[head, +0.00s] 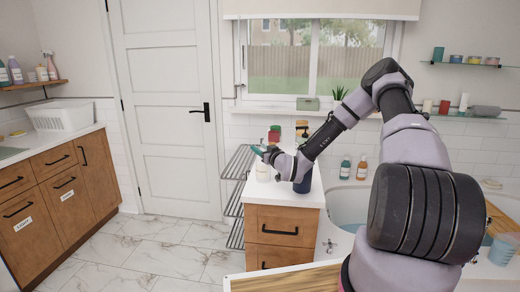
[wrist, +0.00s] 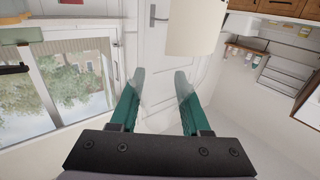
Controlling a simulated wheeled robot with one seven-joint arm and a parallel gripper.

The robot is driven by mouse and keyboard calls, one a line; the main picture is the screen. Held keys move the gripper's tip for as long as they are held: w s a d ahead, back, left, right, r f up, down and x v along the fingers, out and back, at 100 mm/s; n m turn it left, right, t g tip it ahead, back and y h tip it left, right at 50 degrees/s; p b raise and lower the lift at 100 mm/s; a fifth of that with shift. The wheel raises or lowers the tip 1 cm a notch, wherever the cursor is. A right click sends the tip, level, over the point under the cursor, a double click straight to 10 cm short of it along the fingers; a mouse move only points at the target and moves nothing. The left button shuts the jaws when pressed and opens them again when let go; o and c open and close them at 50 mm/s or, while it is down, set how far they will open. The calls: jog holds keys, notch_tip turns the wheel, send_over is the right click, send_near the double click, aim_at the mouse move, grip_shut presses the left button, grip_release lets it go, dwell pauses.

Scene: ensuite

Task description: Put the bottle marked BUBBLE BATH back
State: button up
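My gripper (wrist: 160,95) is open, its two teal fingers apart with nothing between them in the wrist view. In the head view my gripper (head: 262,151) is above the white-topped wooden cabinet (head: 283,226), close to a small cream container (head: 263,172). A green bottle (head: 345,168) and an orange-brown bottle (head: 362,168) with white labels stand at the back of the bathtub. Other bottles (head: 15,70) stand on the wooden shelf at the far left. No label reads BUBBLE BATH legibly, so I cannot tell which bottle it is.
Glass shelves (head: 465,65) with small items hang at right. A white basket (head: 62,115) sits on the left counter. The marble floor (head: 165,250) is clear.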

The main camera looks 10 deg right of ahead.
jog(key=shift+r, duration=0.1)
jog(key=v, duration=1.2)
jog(key=s+d+r+m+g+h, duration=0.2)
jog(key=s+d+r+g+h, duration=0.15)
jog(key=s+r, duration=0.4)
jog(key=s+d+r+m+g+h, duration=0.1)
jog(key=s+d+r+g+h, duration=0.3)
jog(key=r, duration=0.7)
jog(key=s+a+r+m+g+y, duration=0.1)
jog(key=s+r, duration=0.4)
jog(key=s, duration=0.5)
jog(key=s+a+r+m+g+y, duration=0.1)
jog(key=s+a+r+m+y, duration=0.1)
jog(key=s, duration=0.8)
notch_tip(320, 180, up, 3)
jog(key=shift+s+a+r+m, duration=0.25)
jog(key=shift+a+m, duration=0.3)
jog(key=shift+m, duration=0.55)
jog(key=shift+w, duration=0.1)
